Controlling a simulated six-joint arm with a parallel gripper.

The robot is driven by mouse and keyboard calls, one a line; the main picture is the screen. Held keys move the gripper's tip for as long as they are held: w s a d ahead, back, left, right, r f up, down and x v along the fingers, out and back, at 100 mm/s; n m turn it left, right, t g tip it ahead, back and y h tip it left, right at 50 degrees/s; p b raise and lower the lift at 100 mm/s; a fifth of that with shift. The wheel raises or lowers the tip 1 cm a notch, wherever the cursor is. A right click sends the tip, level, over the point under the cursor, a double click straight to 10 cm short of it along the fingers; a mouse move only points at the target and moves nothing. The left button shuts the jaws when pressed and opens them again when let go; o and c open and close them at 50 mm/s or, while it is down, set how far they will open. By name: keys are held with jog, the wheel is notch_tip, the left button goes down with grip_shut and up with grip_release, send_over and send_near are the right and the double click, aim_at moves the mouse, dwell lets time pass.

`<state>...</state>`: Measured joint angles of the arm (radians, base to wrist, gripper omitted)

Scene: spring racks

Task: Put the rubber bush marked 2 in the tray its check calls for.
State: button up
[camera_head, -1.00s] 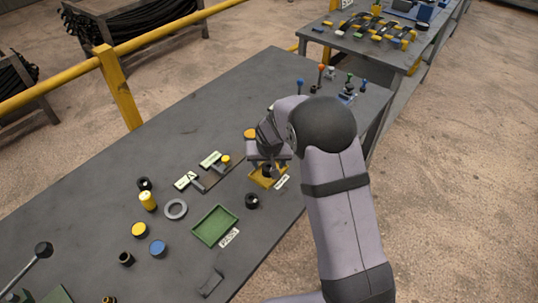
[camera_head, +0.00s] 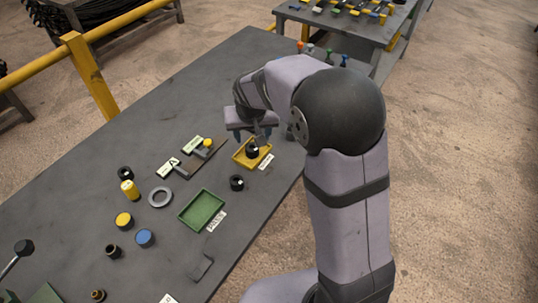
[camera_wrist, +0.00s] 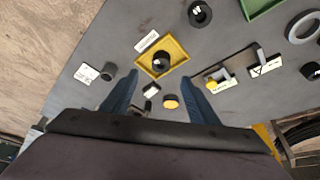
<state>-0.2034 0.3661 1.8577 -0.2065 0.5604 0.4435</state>
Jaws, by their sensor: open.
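A black rubber bush (camera_head: 252,151) stands in the yellow tray (camera_head: 238,158). In the wrist view the bush (camera_wrist: 161,61) sits inside the tray rim (camera_wrist: 181,46); I cannot read a number on it. My gripper (camera_head: 253,137) is above that tray. Its blue fingers (camera_wrist: 161,76) are apart, with nothing held between them. The green tray (camera_head: 187,221), with a white label in front, is empty. Another black bush (camera_head: 237,183) stands on the bench between the trays; it also shows in the wrist view (camera_wrist: 200,13) with an unreadable pale mark.
Two white-labelled plates with a yellow knob (camera_head: 207,143) are left of the yellow tray. A grey ring (camera_head: 160,197), a yellow cylinder (camera_head: 129,189), a blue disc (camera_head: 145,238), a yellow disc (camera_head: 124,220) and more black bushes (camera_head: 125,173) stand further left.

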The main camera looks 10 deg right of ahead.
jog(key=s+d+f+g, duration=0.1)
jog(key=s+d, duration=0.1)
jog(key=s, duration=0.7)
jog(key=s+d+f+g, duration=0.1)
jog(key=s+d+g, duration=0.1)
jog(key=s, duration=0.6)
jog(key=s+d+f+n+g, duration=0.1)
jog(key=s+d, duration=0.2)
jog(key=s, duration=0.6)
jog(key=shift+s+d, duration=0.15)
jog(key=shift+s, duration=0.2)
jog(key=shift+f, duration=0.1)
